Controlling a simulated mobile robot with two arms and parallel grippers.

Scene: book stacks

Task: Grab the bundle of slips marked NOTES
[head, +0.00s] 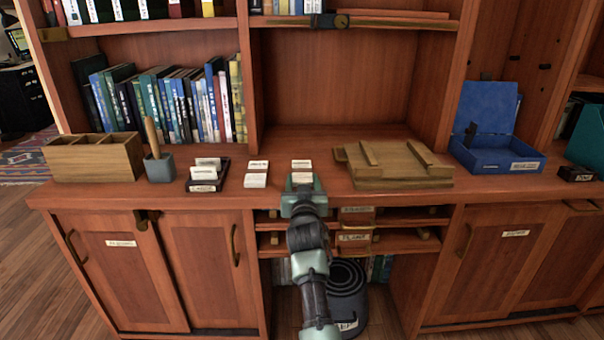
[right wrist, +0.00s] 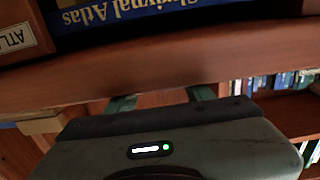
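Small white bundles of slips lie on the wooden counter (head: 400,200) in the head view. Two lie left of my right gripper: a far one (head: 258,165) and a near one (head: 255,181). Another bundle (head: 301,163) lies just beyond the gripper, and a further white piece shows between its fingers. Their print is too small to read, so I cannot tell which is marked NOTES. My right gripper (head: 303,183) is at the counter's front edge with its fingers apart. In the right wrist view its greenish fingers (right wrist: 160,98) also stand apart. My left gripper is out of view.
A dark tray (head: 205,186) with white slips, a grey cup (head: 159,168) and a wooden box (head: 95,158) stand left. A wooden board stand (head: 395,165) and blue box (head: 497,157) stand right. Shelves rise behind. A blue book (right wrist: 150,15) shows in the wrist view.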

